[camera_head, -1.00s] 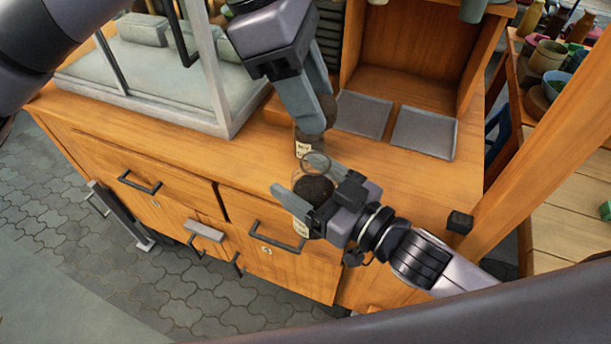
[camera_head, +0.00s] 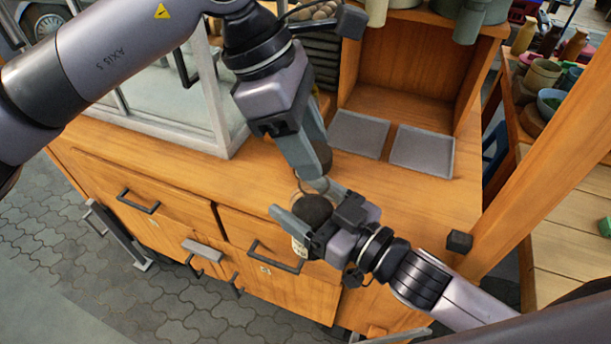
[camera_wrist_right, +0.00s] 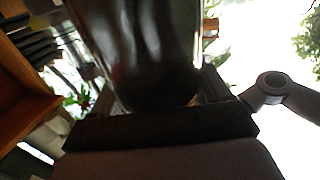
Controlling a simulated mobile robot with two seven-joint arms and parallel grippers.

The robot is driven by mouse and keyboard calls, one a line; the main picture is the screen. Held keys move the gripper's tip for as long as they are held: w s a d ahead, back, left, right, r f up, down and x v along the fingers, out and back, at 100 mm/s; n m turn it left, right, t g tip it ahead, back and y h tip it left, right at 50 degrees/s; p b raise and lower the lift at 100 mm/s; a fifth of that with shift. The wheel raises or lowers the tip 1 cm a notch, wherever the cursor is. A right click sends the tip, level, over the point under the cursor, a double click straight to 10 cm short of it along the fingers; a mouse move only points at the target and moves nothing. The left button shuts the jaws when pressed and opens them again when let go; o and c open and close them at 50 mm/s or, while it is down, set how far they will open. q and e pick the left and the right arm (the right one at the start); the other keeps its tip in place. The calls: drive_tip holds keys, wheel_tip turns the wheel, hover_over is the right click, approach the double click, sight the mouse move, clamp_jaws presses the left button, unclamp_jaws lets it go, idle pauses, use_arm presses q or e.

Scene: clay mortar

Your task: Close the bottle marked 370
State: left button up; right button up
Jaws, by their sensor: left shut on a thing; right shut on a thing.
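A clear bottle (camera_head: 312,209) with dark contents and a pale label is held in my right gripper (camera_head: 293,222), over the counter's front edge. I cannot read its label surely. Its round mouth rim shows at the top. In the right wrist view the dark, blurred bottle (camera_wrist_right: 150,50) fills the space between the fingers. My left gripper (camera_head: 316,178) is shut with its fingertips close above the bottle's mouth. What it holds is mostly hidden; I cannot tell whether it touches the rim. A dark rounded thing (camera_head: 323,155) shows behind the left fingers.
The wooden counter (camera_head: 410,195) is clear to the right of the grippers. Two grey trays (camera_head: 423,151) lie behind. A glass case (camera_head: 150,105) stands at the left. Drawers with handles (camera_head: 275,258) face the front, and a wooden post (camera_head: 545,150) rises at the right.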

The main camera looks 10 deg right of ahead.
sight(322, 144)
drive_tip(key=shift+r, duration=0.1)
use_arm(q)
drive_tip(key=shift+f, duration=0.9)
drive_tip(key=shift+f, duration=0.6)
